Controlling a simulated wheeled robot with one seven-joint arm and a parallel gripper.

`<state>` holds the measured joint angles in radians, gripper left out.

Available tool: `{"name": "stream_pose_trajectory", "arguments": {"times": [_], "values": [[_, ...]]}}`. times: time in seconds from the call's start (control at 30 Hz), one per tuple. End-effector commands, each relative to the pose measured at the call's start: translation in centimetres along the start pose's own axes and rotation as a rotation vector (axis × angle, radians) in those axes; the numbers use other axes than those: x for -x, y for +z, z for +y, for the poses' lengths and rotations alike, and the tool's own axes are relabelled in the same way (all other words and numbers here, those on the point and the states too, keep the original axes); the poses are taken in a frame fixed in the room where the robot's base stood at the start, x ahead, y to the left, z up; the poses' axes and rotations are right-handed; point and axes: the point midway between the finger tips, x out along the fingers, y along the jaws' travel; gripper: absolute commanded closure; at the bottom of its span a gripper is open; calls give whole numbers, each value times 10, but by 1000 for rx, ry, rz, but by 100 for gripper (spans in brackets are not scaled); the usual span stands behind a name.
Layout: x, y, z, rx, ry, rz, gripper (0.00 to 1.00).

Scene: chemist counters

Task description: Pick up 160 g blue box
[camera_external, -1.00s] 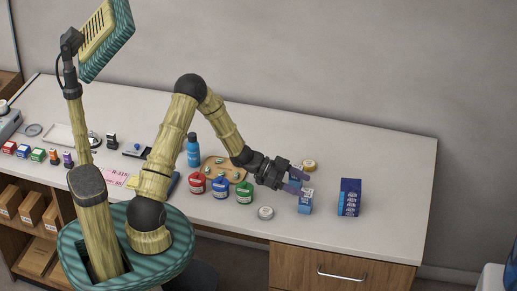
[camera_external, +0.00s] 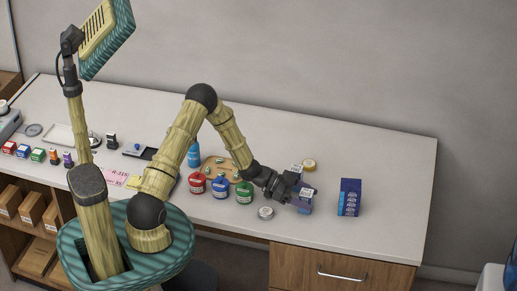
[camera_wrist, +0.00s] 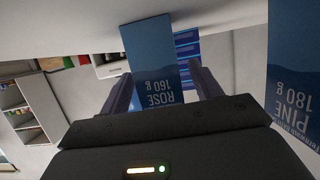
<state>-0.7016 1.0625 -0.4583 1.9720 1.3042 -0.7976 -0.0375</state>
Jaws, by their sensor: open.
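The blue box marked ROSE 160 g (camera_wrist: 152,62) is in the middle of the wrist view, upside down in the picture. My gripper (camera_wrist: 164,86) is open, with one finger on each side of this box; I cannot tell whether they touch it. In the external view, the 160 g box (camera_external: 305,208) stands on the counter at my gripper (camera_external: 303,194), which partly hides it. A second box marked PINE 180 g (camera_wrist: 296,85) is at the right edge of the wrist view, outside the fingers.
A taller dark blue box (camera_external: 349,198) stands just right of the 160 g box. A round grey lid (camera_external: 266,213) and a green jar (camera_external: 244,192) are to the left. A yellow-brown roll (camera_external: 309,165) lies behind. The counter's right end (camera_external: 400,205) is clear.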

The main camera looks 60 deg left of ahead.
Motion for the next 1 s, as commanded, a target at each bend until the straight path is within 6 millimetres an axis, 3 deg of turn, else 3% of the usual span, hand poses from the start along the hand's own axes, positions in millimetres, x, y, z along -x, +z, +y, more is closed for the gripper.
{"name": "stream_pose_trajectory", "arguments": {"times": [0.53,0.8,1.0], "values": [[-1,0,0,0,-1,-1,36],[-1,0,0,0,-1,-1,89],[-1,0,0,0,-1,0,89]]}}
